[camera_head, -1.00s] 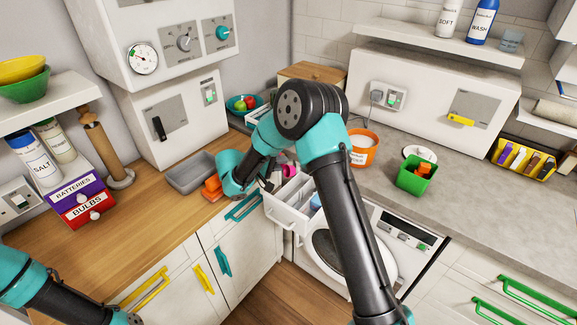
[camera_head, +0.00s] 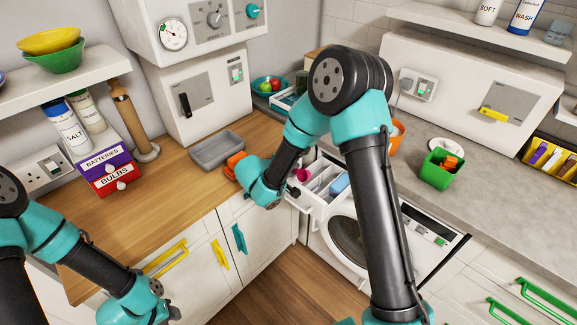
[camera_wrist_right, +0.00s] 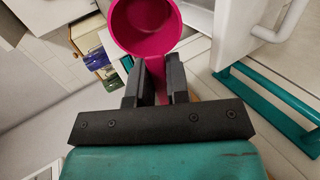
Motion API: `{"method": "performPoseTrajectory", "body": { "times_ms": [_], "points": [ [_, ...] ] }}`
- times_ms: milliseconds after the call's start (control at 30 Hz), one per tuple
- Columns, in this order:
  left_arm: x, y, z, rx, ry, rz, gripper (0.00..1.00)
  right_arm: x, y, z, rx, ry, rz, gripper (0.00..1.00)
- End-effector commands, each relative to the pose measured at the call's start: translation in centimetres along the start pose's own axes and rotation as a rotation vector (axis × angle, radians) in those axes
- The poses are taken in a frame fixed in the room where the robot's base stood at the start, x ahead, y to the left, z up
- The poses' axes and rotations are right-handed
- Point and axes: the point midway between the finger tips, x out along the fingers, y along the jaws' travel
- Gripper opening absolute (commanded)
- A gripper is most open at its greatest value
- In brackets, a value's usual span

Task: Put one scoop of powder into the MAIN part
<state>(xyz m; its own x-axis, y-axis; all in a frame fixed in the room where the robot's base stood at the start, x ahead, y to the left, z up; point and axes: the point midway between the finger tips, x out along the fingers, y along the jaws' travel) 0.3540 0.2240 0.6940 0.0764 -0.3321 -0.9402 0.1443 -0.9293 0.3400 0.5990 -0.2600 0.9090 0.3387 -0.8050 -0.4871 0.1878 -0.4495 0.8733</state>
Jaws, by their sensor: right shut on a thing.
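My right gripper (camera_wrist_right: 160,82) is shut on the handle of a magenta scoop (camera_wrist_right: 146,22). The scoop's round cup faces the wrist camera, and I see plain magenta inside with no powder visible. In the head view the scoop (camera_head: 302,175) is at the left side of the open white washer drawer (camera_head: 307,202); the arm partly hides it. The drawer has compartments, one with a blue piece (camera_head: 340,184); no label is readable. The orange powder tub (camera_head: 397,137) is mostly hidden behind my right arm. My left gripper (camera_head: 170,314) is at the bottom edge, its jaws unclear.
A grey tray (camera_head: 217,150) and orange blocks (camera_head: 235,162) lie on the wooden counter left of my right gripper. A green bin (camera_head: 440,170) stands on the grey counter. The washer (camera_head: 350,240) is below the drawer.

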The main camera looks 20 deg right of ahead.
Motion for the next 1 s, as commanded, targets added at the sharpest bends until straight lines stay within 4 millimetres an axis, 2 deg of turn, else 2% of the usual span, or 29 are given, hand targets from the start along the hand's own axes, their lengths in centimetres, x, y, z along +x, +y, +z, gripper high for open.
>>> {"method": "performPoseTrajectory", "body": {
  "times_ms": [367, 700, 1000],
  "points": [
    [0.0, 0.0, 0.0, 0.0, 0.0, 0.0, 0.39, 3.9, 2.3, 0.1, 0.128, -0.21, -0.051, 0.0],
    [0.0, 0.0, 0.0, 0.0, 0.0, 0.0, 0.39, 9.0, 5.5, 0.4, 0.355, -0.541, -0.131, 0.0],
    [0.0, 0.0, 0.0, 0.0, 0.0, 0.0, 0.39, 9.9, 6.2, 0.5, 0.419, -0.626, -0.154, 0.0]
  ]
}}
